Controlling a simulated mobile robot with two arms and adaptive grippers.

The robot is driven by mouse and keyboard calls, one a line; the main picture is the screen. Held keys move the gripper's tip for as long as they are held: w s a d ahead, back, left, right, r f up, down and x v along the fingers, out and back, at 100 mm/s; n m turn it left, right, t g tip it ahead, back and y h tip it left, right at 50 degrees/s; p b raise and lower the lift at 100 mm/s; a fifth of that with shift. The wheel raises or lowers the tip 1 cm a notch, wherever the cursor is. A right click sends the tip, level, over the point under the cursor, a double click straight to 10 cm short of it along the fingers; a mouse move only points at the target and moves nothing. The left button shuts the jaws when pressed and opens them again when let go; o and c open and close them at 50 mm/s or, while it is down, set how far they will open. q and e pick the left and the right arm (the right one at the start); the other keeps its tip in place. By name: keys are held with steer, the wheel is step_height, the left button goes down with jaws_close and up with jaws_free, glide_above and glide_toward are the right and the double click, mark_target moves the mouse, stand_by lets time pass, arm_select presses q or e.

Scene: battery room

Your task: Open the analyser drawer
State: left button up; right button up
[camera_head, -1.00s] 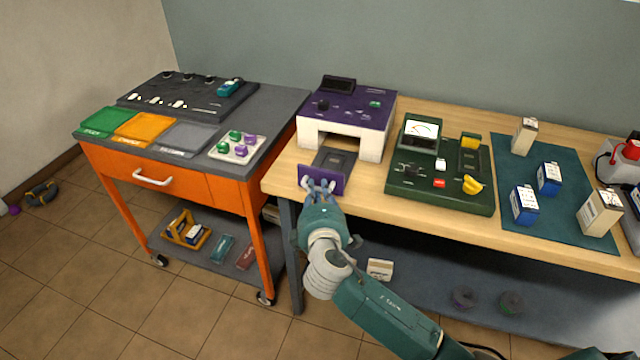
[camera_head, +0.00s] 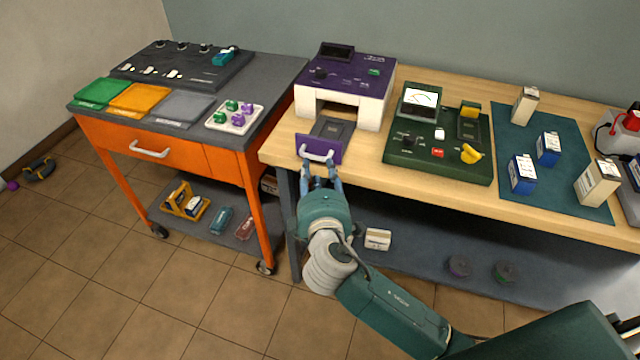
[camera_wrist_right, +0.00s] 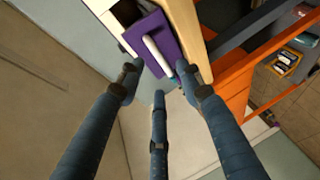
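The analyser (camera_head: 345,90) is a purple and white box at the back of the wooden bench. Its drawer (camera_head: 333,130) stands out toward me, with the dark tray showing behind the purple front. The white bar handle (camera_head: 317,157) on that front is free. My right gripper (camera_head: 321,176) is just in front of and below the handle, open and empty. In the right wrist view the fingers (camera_wrist_right: 158,85) are spread, and the drawer handle (camera_wrist_right: 158,54) lies beyond their tips. My left gripper is in neither view.
A green meter unit (camera_head: 438,165) stands right of the analyser, and a teal mat (camera_head: 560,185) with several battery boxes lies farther right. An orange cart (camera_head: 225,165) stands to the left. The floor (camera_head: 130,290) in front of the cart is clear.

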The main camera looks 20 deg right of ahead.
steer(key=v, duration=0.6)
stand_by(0.3)
steer(key=s+d+f+m+g+y, duration=0.1)
steer(key=s+f+g, duration=0.2)
steer(key=f, duration=0.9)
steer(key=s+d+f+m+g, duration=0.1)
steer(key=s+d+f+g, duration=0.15)
steer(key=f, duration=1.05)
steer(key=s+f+m+g+y, duration=0.15)
steer(key=s+f, duration=0.25)
steer(key=f, duration=0.8)
steer(key=s+d+f+m+g, duration=0.3)
steer(key=s+f+g, duration=0.1)
steer(key=s+f, duration=1)
steer(key=s+d+f+m+g, duration=0.1)
steer(key=s+f+m, duration=0.2)
steer(key=s, duration=0.8)
steer(key=s+d+f+m+g, duration=0.2)
steer(key=s+f, duration=0.3)
steer(key=s, duration=0.6)
steer(key=shift+s+m, duration=0.2)
steer(key=shift+m, duration=0.25)
steer(key=shift+f+y, duration=0.1)
steer(key=shift+y, duration=0.15)
steer(key=shift+c, duration=0.6)
